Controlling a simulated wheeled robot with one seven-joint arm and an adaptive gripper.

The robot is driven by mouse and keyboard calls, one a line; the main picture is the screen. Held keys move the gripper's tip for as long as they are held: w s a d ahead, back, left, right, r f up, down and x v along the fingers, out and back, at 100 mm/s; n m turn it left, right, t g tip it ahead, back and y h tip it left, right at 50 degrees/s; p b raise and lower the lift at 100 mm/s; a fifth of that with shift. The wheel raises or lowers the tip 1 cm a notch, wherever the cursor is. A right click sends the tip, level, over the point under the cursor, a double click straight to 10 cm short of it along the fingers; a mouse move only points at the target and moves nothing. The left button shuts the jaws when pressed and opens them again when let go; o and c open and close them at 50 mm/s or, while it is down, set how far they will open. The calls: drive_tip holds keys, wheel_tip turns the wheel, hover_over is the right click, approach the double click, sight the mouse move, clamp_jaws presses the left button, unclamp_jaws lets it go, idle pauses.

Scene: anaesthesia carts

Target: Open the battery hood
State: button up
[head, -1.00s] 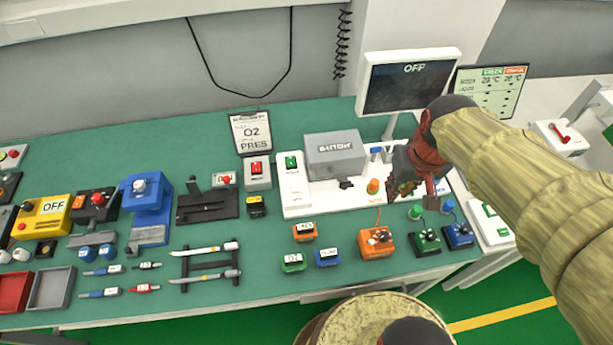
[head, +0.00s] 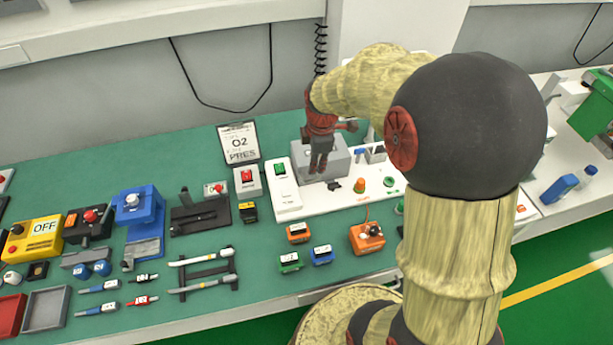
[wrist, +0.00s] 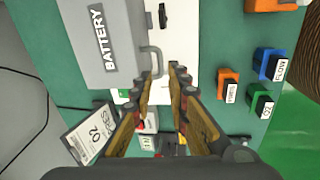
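The battery hood is a grey box (head: 341,163) on a white base plate at the middle back of the bench. In the wrist view the hood (wrist: 92,45) carries a BATTERY label and looks closed. Its grey handle (wrist: 155,61) sticks out from the side towards my fingertips. My gripper (wrist: 162,75) is open, with nothing seen between the fingers. The left fingertip is close to the handle; I cannot tell whether they touch. In the head view my gripper (head: 318,170) hangs in front of the hood and covers part of it.
A white box with a green switch (head: 282,178) and an O2 PRES sign (head: 239,143) stand left of the hood. Orange (head: 298,232), green and blue small blocks lie in front. My arm hides the right part of the bench.

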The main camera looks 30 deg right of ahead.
sight(314, 180)
drive_tip(key=shift+n, duration=0.6)
drive_tip(key=f, duration=0.2)
drive_tip(key=w+f+b, duration=0.1)
drive_tip(key=f, duration=0.4)
drive_tip(key=shift+w+d+f+b, duration=0.2)
drive_tip(key=shift+f+b, duration=0.1)
drive_tip(key=shift+b, duration=0.05)
drive_tip(key=shift+c, duration=0.4)
clamp_jaws()
